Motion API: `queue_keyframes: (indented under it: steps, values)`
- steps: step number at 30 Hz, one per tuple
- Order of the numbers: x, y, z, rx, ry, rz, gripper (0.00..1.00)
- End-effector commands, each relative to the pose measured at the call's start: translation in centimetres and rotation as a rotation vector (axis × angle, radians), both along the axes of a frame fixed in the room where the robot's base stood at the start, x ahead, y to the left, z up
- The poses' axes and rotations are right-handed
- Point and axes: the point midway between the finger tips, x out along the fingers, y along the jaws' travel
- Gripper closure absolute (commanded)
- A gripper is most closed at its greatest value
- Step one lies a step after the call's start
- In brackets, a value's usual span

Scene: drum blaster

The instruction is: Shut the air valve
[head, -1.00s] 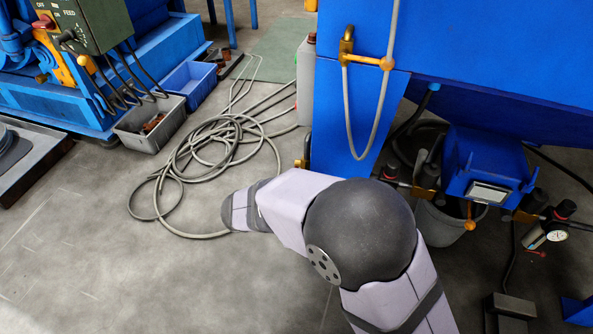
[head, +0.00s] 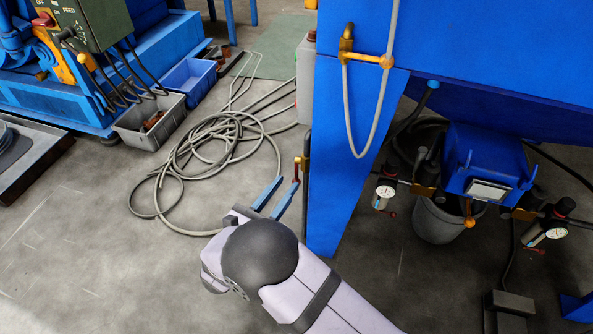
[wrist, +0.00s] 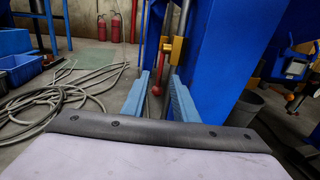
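A brass valve (head: 305,166) with a red-tipped lever sits low on the left edge of the blue machine panel. In the wrist view its brass body (wrist: 172,48) is straight ahead, and the red ball (wrist: 157,91) hangs below it. My gripper (head: 287,181) has two blue fingers, spread apart, pointing at the valve from the front left. In the wrist view, the red ball appears between the open fingers of my gripper (wrist: 159,77). Neither finger clearly touches it, and the exact depth gap cannot be told. Nothing is held.
The blue panel (head: 350,190) stands just right of my gripper. A grey hose coil (head: 215,150) lies on the floor to the left. A grey bucket (head: 437,225) and gauges (head: 384,195) are under the machine. Open floor lies at front left.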

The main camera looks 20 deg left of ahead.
Motion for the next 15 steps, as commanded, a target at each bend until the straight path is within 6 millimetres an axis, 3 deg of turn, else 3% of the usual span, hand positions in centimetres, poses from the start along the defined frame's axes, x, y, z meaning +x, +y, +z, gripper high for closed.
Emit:
queue_keyframes:
  steps: [15]
  values:
    - [5.8, -1.2, -0.3, 0.004, 0.0, -0.004, 0.74]
